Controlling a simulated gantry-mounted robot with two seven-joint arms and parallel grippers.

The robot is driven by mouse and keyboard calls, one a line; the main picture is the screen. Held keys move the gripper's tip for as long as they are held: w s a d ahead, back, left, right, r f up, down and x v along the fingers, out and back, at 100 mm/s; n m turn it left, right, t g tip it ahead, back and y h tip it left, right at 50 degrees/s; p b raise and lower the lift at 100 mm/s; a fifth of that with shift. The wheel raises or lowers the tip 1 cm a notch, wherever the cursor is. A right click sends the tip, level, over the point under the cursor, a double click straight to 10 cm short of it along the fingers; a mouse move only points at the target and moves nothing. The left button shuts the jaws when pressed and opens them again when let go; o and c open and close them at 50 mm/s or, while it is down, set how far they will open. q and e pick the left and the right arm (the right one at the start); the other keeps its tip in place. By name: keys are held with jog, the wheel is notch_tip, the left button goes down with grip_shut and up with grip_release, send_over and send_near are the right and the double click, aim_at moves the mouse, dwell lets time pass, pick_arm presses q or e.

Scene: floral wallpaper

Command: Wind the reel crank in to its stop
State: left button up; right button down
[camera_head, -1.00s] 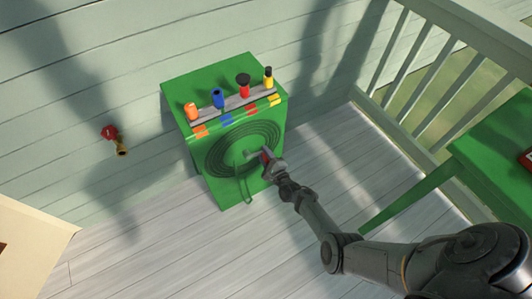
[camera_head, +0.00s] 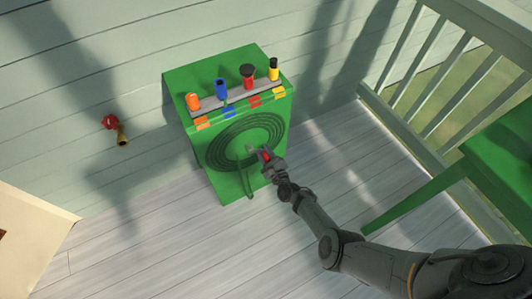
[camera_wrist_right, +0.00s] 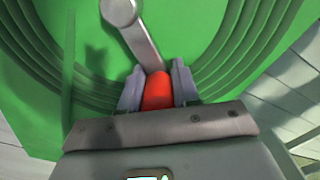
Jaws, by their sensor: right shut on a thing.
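The green hose reel box (camera_head: 205,80) stands on the deck against the wall, with a dark coiled hose (camera_head: 220,155) on its front face. The grey crank arm (camera_wrist_right: 138,38) runs from a round hub down to a red knob (camera_wrist_right: 157,92) in the right wrist view. My right gripper (camera_wrist_right: 158,88) is shut on the red knob, one finger on each side. In the head view the right gripper (camera_head: 266,160) is at the right part of the coil, and it partly hides the crank. My left gripper is not in view.
Orange (camera_head: 193,101), blue (camera_head: 221,88), red-and-black (camera_head: 248,76) and yellow (camera_head: 273,69) nozzles stand on the box top. A red-handled brass tap (camera_head: 118,131) is on the wall. A green table (camera_head: 500,145) and a railing (camera_head: 440,65) are at the right.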

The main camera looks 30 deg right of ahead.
jog(key=shift+r, duration=0.15)
jog(key=c, duration=0.8)
grip_release()
jog(key=shift+s+a+p, duration=0.1)
jog(key=shift+s+p, duration=0.35)
jog(key=shift+s, duration=0.05)
jog(key=s+p, duration=0.1)
jog(key=s, duration=0.1)
jog(key=s+p, duration=0.1)
jog(key=s, duration=0.2)
jog(key=s+a+p, duration=0.1)
jog(key=s, duration=0.2)
jog(key=shift+p, duration=0.35)
jog(key=shift+s, duration=0.85)
